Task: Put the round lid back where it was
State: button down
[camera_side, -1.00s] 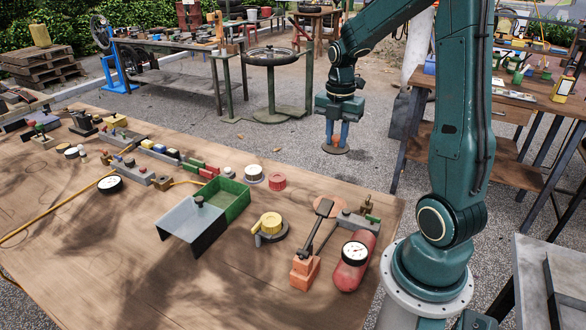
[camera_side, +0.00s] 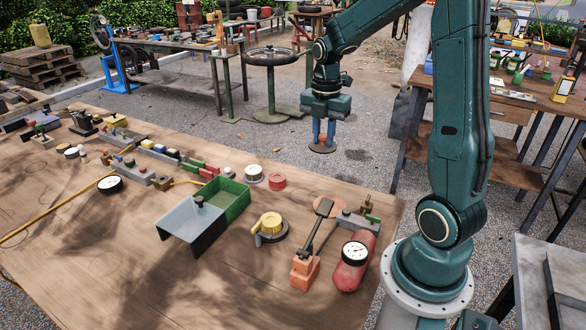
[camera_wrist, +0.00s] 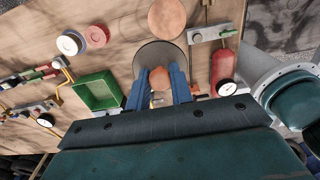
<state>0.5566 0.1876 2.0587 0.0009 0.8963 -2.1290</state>
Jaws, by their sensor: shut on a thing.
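The round lid (camera_side: 322,149) is a dark flat disc hanging level under my gripper (camera_side: 324,135) in the side view. My blue fingers are shut on the lid's orange knob (camera_wrist: 158,79), seen between them in the wrist view, where the lid (camera_wrist: 151,53) spreads beyond the fingertips. In the side view the lid appears beyond the far edge of the wooden table, raised in the air. A copper-coloured disc (camera_side: 329,207) lies on the table; it also shows in the wrist view (camera_wrist: 166,18). I cannot tell which spot the lid came from.
A green tray (camera_side: 237,207) with a grey cover (camera_side: 187,232) sits mid-table. Beside it are a yellow coil on a dark ring (camera_side: 268,228), a black-handled lever on orange blocks (camera_side: 307,268) and a red gauge cylinder (camera_side: 347,275). The table's near left area is bare.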

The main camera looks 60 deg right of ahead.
notch_tip(320, 180, up, 4)
send_over(271, 219)
jog(key=shift+f, duration=0.1)
notch_tip(271, 219, down, 16)
jog(key=shift+f, duration=0.1)
dwell(0.5)
jog(key=shift+f, duration=1.9)
jog(key=shift+f, duration=0.15)
jog(key=c, duration=1.2)
grip_release()
jog(key=shift+c, duration=0.2)
